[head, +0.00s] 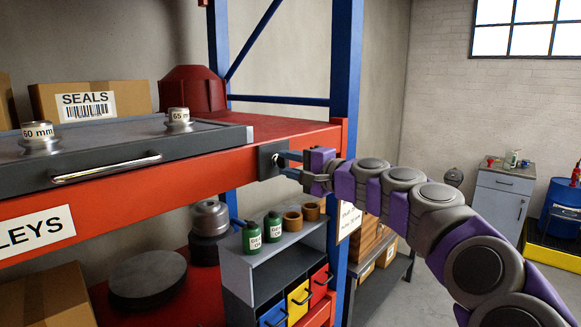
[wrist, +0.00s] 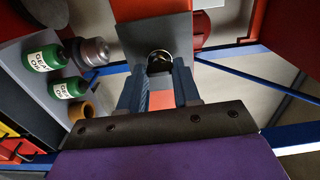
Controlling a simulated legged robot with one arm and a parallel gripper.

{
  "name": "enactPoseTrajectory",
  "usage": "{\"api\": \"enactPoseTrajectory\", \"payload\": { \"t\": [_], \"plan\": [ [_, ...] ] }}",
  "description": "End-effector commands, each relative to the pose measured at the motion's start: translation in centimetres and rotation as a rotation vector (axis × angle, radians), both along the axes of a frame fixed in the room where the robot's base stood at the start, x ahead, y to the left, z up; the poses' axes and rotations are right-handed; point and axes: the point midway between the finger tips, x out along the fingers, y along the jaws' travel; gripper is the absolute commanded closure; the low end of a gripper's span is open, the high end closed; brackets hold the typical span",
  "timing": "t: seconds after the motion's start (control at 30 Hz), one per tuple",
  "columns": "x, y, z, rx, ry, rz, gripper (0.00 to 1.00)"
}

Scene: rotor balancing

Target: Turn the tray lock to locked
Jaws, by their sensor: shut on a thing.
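The tray lock is a dark square plate (head: 266,160) on the front of the red shelf beam, right of the grey pull-out tray (head: 95,165). In the wrist view its plate (wrist: 135,42) fills the top middle, and its round metallic knob (wrist: 160,56) sits between my fingertips. My gripper (head: 284,165) reaches the plate from the right and is shut on the knob. My blue-grey fingers (wrist: 160,82) hide part of the knob. I cannot read any locked or unlocked marking.
Two metal pulleys marked 60 mm (head: 40,138) and 65 mm (head: 179,120) stand on the tray. A blue rack post (head: 345,80) rises close behind my gripper. Below are green oil bottles (head: 252,237) on a small grey organiser (head: 235,262). Open floor lies to the right.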

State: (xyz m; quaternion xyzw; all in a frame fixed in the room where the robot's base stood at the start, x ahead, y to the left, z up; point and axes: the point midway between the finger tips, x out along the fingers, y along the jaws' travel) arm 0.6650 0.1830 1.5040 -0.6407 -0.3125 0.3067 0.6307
Motion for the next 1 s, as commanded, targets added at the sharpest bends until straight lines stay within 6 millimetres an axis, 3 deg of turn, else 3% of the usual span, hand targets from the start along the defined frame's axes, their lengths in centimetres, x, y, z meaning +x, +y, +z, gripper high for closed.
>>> {"api": "enactPoseTrajectory", "payload": {
  "t": [0.2,0.23,0.5,0.77,1.0],
  "plan": [
    [0.0,0.4,-0.8,-0.01,0.009,0.01,0.99],
    [0.0,0.4,-0.8,-0.01,0.009,0.01,0.67],
    [0.0,0.2,-0.5,-0.005,0.007,0.006,0.43],
    [-0.1,0.0,-0.3,-0.002,0.004,0.003,0.43],
    [-1.7,-2.0,0.0,0.002,0.003,0.002,0.43]
  ]
}}
